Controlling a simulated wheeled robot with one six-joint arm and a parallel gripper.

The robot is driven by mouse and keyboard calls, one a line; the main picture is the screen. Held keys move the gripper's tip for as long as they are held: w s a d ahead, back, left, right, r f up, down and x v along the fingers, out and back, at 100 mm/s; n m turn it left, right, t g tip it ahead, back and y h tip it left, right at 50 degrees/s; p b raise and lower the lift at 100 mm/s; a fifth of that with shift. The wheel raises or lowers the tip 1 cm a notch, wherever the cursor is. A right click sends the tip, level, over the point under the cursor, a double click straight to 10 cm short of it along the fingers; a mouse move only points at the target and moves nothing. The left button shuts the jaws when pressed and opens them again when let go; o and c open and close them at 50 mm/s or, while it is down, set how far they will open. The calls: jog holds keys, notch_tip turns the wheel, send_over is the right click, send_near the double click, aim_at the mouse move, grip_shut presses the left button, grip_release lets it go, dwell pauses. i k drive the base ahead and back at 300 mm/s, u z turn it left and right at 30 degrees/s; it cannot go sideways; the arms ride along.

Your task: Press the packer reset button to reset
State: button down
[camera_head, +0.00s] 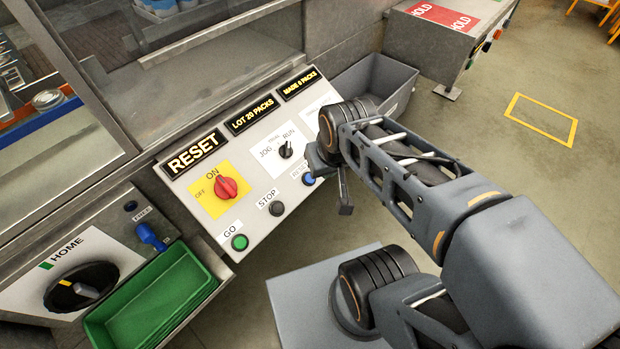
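The packer's sloped control panel (262,225) is left of centre. On it a blue button (308,179) sits under a small label that seems to read RESET and is partly covered by my arm. My gripper (345,207) is at the panel's right side, just right of the blue button, pointing down. Whether it touches anything is not clear. Only a narrow dark finger part shows, so its opening cannot be told. The panel's displays (196,153) read RESET, LOT 20 PACKS and MADE 8 PACKS.
The panel also has a red ON/OFF knob (227,187), a JOG/RUN selector (286,150), a dark STOP button (277,208) and a green GO button (239,242). A grey bin (392,78) stands behind my arm. A green tray (150,305) is lower left. Floor at right is open.

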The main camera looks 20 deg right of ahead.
aim_at(308, 180)
jog(key=z, duration=2.4)
jog(key=k, duration=1.45)
jog(key=u, duration=1.5)
jog(key=i, duration=0.5)
jog(key=z, duration=0.15)
